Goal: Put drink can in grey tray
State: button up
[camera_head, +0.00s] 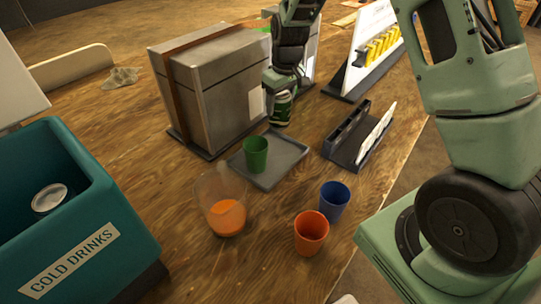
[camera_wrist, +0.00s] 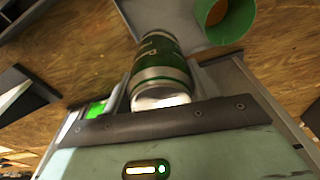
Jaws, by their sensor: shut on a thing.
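The drink can (camera_head: 281,108) is green with silver ends. My gripper (camera_head: 283,95) is shut on it, and it hangs below the jaws just past the tray's far edge in the head view. In the wrist view the can (camera_wrist: 160,62) lies between the fingers of my gripper (camera_wrist: 158,88). The grey tray (camera_head: 286,160) lies flat on the wooden table and holds a green cup (camera_head: 256,153). The wrist view shows part of the tray (camera_wrist: 187,22) and the green cup (camera_wrist: 225,18) beyond the can. The can's height above the table is hard to tell.
A metal box (camera_head: 215,90) stands left of the can. A dark holder (camera_head: 347,145) sits right of the tray. A clear pitcher with orange drink (camera_head: 225,215), a blue cup (camera_head: 334,200) and an orange cup (camera_head: 311,232) stand nearer. A teal cold-drinks bin (camera_head: 100,215) is at left.

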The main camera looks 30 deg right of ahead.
aim_at(280, 127)
notch_tip(280, 127, down, 9)
jog(key=shift+f+p, duration=0.1)
jog(key=shift+p, duration=0.4)
jog(key=shift+f, duration=0.1)
jog(key=o, duration=1.2)
